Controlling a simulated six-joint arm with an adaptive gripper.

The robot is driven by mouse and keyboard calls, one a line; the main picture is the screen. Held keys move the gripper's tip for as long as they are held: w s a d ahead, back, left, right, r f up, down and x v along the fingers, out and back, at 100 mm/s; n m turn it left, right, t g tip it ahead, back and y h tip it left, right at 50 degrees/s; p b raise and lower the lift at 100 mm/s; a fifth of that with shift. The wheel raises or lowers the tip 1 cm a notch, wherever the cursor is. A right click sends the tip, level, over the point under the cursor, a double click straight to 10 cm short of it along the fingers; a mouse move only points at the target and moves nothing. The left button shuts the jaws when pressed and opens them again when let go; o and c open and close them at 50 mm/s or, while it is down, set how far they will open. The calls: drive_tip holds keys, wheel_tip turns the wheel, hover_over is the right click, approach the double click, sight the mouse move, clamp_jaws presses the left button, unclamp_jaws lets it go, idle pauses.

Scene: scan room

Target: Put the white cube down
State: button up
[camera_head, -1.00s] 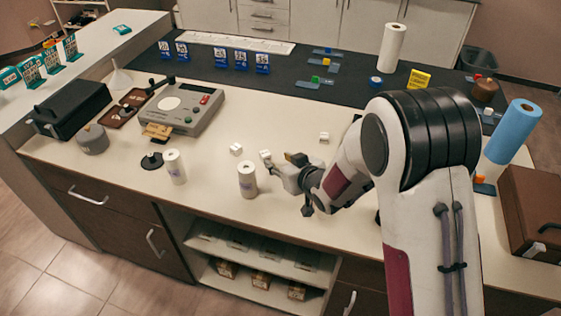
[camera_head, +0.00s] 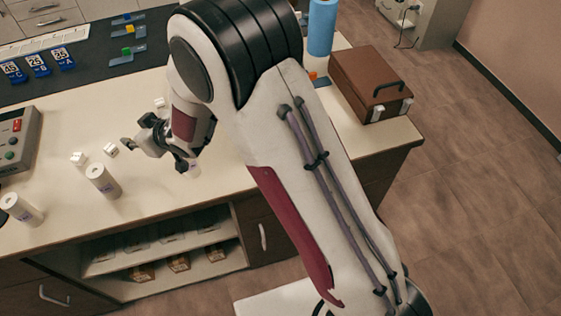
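Three small white cubes show on the pale counter. The left cube (camera_head: 78,158) stands behind a white cylinder. The middle cube (camera_head: 110,149) lies just left of my gripper's left fingertip, with a small gap or barely touching; I cannot tell which. The third cube (camera_head: 160,102) lies farther back, behind my gripper. My gripper (camera_head: 154,155) is low over the counter with its fingers spread apart, and I see no cube between them. My arm hides part of the counter to its right. Which cube the task means cannot be told.
White cylinders stand in front, one near the cubes (camera_head: 103,182) and one at far left (camera_head: 20,208). A grey device (camera_head: 18,140) is at the left edge. A brown case (camera_head: 370,82) and blue roll (camera_head: 322,25) stand right. A dark mat (camera_head: 85,62) covers the back.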

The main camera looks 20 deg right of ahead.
drive_tip(key=s+d+r+m+h, duration=0.25)
drive_tip(key=s+d+r, duration=0.25)
drive_tip(key=d+r, duration=0.5)
drive_tip(key=s+d+r+m+h, duration=0.25)
drive_tip(key=s+d+r, duration=0.2)
drive_tip(key=d, duration=0.85)
drive_tip(key=s+d+r+m+g+h, duration=0.1)
drive_tip(key=s+d, duration=0.2)
drive_tip(key=s, duration=0.5)
drive_tip(key=s+d+r+m+g, duration=0.1)
drive_tip(key=s+d, duration=0.3)
drive_tip(key=s, duration=0.5)
drive_tip(key=s+d+r+m+g+h, duration=0.1)
drive_tip(key=s+d, duration=0.2)
drive_tip(key=s, duration=0.5)
drive_tip(key=shift+s+d+h, duration=0.3)
drive_tip(key=shift+d, duration=0.05)
drive_tip(key=shift+o, duration=0.8)
drive_tip(key=shift+w, duration=0.15)
